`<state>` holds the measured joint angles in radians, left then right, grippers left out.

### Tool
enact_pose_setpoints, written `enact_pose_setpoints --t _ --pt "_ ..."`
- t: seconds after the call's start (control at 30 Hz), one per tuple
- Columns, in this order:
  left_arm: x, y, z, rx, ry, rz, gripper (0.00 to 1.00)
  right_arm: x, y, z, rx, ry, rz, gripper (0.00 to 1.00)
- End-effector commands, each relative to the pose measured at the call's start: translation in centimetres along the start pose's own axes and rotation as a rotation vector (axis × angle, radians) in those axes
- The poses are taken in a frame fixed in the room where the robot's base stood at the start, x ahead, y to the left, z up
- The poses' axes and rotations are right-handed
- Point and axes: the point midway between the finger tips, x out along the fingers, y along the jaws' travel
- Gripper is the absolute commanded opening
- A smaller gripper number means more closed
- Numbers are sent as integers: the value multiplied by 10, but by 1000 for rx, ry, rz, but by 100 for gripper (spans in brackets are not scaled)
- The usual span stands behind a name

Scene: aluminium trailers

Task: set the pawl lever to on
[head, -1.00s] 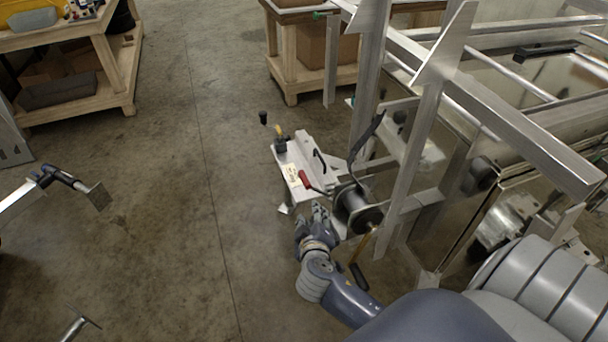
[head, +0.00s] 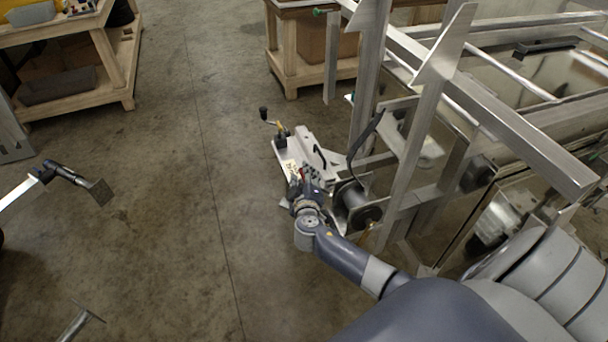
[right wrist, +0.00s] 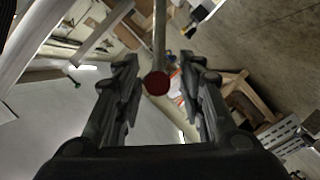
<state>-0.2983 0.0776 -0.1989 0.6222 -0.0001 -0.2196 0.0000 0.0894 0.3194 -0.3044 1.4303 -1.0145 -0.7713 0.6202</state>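The pawl lever, with its red grip (head: 302,173), is on the silver winch plate (head: 288,153) at the front of the trailer. In the right wrist view its round red end (right wrist: 157,83) lies between the two fingers, with the rod running up from it. My right gripper (head: 308,187) is at the lever in the head view and partly hides it. In the right wrist view the right gripper (right wrist: 158,90) is open, with a gap on each side of the red end. My left gripper is not in view.
The winch drum (head: 356,203) with a black strap is just right of the gripper. Aluminium trailer posts (head: 413,150) stand close on the right. A knobbed handle (head: 264,114) sticks up beyond the plate.

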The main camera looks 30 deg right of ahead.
Motion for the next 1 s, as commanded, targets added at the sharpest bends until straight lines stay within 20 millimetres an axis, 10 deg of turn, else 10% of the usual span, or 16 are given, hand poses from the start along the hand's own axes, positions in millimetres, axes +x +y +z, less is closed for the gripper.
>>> enact_pose_setpoints --t 0.37,0.57,1.0 --pt "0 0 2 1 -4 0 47 6 0 0 1 -1 0 36" --pt "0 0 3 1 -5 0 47 6 0 0 1 -1 0 0" --pt "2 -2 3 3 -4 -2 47 16 2 -7 46 0 -16 0"
